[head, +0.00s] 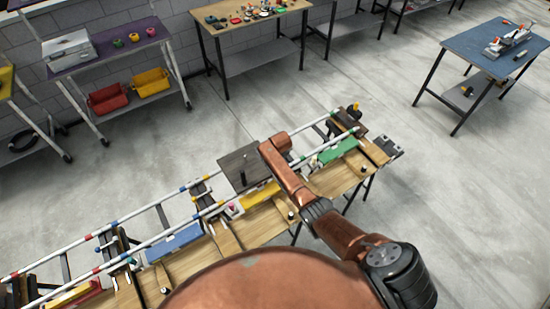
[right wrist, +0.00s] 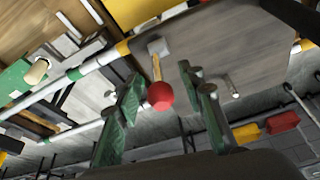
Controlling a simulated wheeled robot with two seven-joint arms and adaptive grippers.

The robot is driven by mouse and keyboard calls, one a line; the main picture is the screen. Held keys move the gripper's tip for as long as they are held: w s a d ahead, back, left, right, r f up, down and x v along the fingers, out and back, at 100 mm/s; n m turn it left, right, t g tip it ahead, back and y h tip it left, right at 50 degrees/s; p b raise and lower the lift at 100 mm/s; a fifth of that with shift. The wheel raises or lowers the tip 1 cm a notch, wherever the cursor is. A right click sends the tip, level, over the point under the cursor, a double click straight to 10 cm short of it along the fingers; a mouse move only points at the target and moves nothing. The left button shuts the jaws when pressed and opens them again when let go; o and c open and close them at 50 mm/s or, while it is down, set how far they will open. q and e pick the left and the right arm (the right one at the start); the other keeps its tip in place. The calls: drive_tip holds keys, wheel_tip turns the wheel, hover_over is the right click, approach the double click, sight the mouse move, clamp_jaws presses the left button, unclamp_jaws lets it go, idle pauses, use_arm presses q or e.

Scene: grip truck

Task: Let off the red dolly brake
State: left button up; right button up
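In the right wrist view, a lever with a red ball knob (right wrist: 161,96) and a thin yellowish stem stands beside a rail, near a grey board (right wrist: 255,50). My right gripper (right wrist: 160,82) has its green fingers apart, one on each side of the lever. I see a gap on both sides of the knob. In the head view my right arm crosses the track beside a dark flat platform (head: 238,168) on the rails. The arm hides the lever, and the right gripper is not clear there. My left gripper is in neither view.
White rails with coloured bands (head: 180,190) run along a wooden bench (head: 265,222). Blue (head: 173,243), yellow (head: 260,195) and green (head: 338,151) blocks line its near side. Side tables stand behind, including a blue-topped one (head: 480,50). The floor between is clear.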

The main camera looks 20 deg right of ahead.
drive_tip(key=v, duration=1.1)
drive_tip(key=shift+s+r, duration=0.1)
drive_tip(key=s+d+f, duration=0.2)
drive_tip(key=s+f, duration=0.3)
drive_tip(key=s, duration=0.5)
drive_tip(key=s+d+r, duration=0.1)
drive_tip(key=s+r, duration=0.1)
drive_tip(key=s, duration=1.4)
drive_tip(key=s+d+r, duration=0.1)
drive_tip(key=s+r, duration=0.1)
drive_tip(key=s, duration=1.4)
wheel_tip(320, 180, down, 40)
drive_tip(key=s+a+n+g+b, duration=0.1)
drive_tip(key=s+g+b, duration=0.1)
drive_tip(key=b, duration=0.7)
drive_tip(key=s+f+b, duration=0.3)
drive_tip(key=s+f, duration=0.6)
drive_tip(key=f, duration=0.3)
drive_tip(key=s+f+g+b, duration=0.1)
drive_tip(key=s+f+b, duration=0.3)
drive_tip(key=s+f, duration=0.6)
drive_tip(key=shift+s+f+n, duration=0.25)
drive_tip(key=shift+f+n, duration=0.15)
drive_tip(key=shift+f, duration=0.55)
